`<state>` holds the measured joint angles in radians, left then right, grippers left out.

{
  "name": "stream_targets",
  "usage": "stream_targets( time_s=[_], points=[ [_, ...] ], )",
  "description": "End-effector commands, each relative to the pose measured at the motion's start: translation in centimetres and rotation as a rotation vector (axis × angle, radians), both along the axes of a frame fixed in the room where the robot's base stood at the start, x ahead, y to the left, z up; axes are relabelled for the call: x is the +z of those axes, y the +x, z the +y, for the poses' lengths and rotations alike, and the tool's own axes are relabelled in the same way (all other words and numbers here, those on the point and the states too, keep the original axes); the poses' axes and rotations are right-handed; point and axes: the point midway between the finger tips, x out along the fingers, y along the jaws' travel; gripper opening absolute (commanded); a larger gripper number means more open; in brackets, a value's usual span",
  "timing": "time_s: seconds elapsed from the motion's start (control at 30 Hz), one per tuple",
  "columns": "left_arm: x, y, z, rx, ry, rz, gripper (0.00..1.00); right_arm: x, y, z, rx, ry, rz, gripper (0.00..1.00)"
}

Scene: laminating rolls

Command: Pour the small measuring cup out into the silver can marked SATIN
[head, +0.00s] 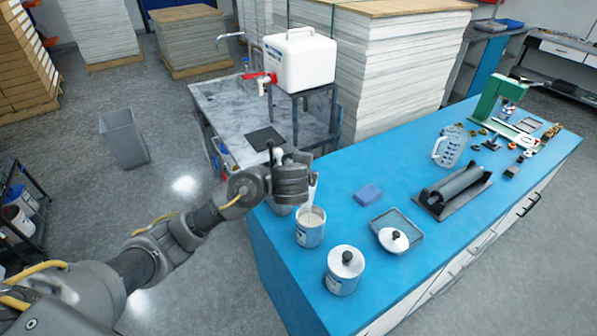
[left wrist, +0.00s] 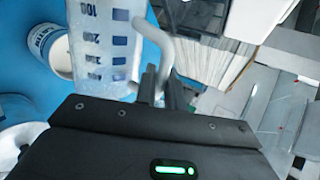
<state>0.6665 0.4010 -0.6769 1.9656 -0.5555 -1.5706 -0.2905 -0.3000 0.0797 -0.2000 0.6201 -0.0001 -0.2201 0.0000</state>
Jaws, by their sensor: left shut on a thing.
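My left gripper (head: 306,168) is shut on the small measuring cup (head: 313,192). In the left wrist view the cup (left wrist: 105,40) is clear with dark blue graduation marks, and the jaws grip its pale handle (left wrist: 158,45). The cup is tipped over the open silver can (head: 310,232), its lower end just above the can's mouth. A pale streak runs from the cup into the can, which holds whitish liquid. The can (left wrist: 48,45) also shows in the left wrist view, with a dark blue label whose lettering is hard to read. My right gripper is out of view.
A lidded silver can (head: 343,272) stands in front of the open one. Another can (head: 281,208) is partly hidden beneath my gripper. A loose lid (head: 393,240) lies on a grey tray (head: 408,226). A blue sponge (head: 368,193) and black roller stand (head: 453,195) are further right.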

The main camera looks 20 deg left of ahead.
Motion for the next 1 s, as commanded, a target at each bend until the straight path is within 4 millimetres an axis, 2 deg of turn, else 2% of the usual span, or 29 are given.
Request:
stream_targets(
  time_s=[0.23, 1.0],
  points=[
    [0.19, 0.09, -0.63, 0.000, 0.046, 0.003, 0.00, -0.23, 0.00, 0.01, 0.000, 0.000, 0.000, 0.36],
    [0.21, 0.07, -0.65, 0.000, 0.047, 0.003, 0.00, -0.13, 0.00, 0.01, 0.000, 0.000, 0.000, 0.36]
  ],
)
